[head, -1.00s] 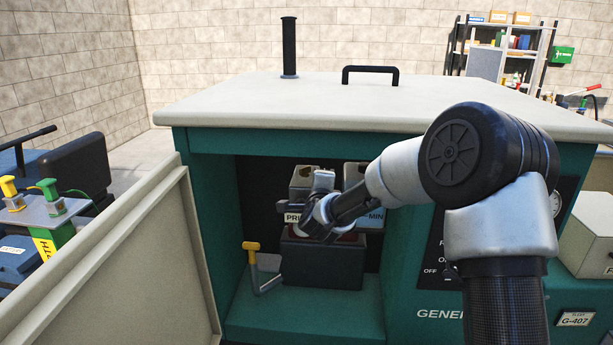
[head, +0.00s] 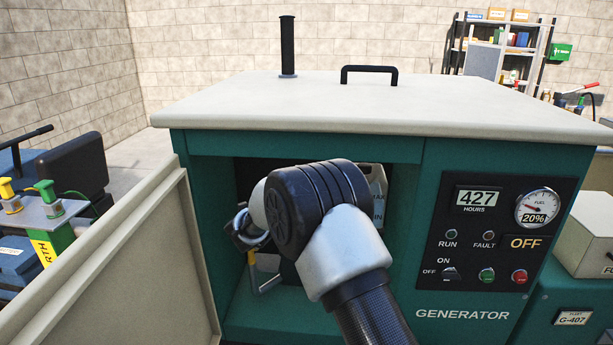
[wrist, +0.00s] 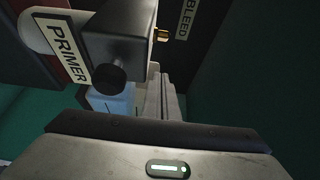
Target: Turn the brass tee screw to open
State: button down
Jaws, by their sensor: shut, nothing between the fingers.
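A small brass piece (wrist: 161,35), which looks like the tee screw, sticks out at the right side of a dark block (wrist: 118,30) in the wrist view, near a BLEED label (wrist: 187,18). Its cross bar cannot be made out. My gripper (wrist: 162,72) is shut and empty, its pale fingers pointing towards the brass piece from below in the picture, with a gap that I cannot judge. In the head view my arm hides the screw and most of my gripper inside the open generator bay.
A round black knob (wrist: 109,80) and a PRIMER label (wrist: 67,50) sit close left of the fingers. A yellow-topped lever (head: 252,250) stands in the bay. The open door panel (head: 140,265) bounds the left, the control panel (head: 492,240) the right.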

jog(key=w, duration=0.5)
jog(key=shift+w, duration=0.15)
jog(key=shift+w+a, duration=0.5)
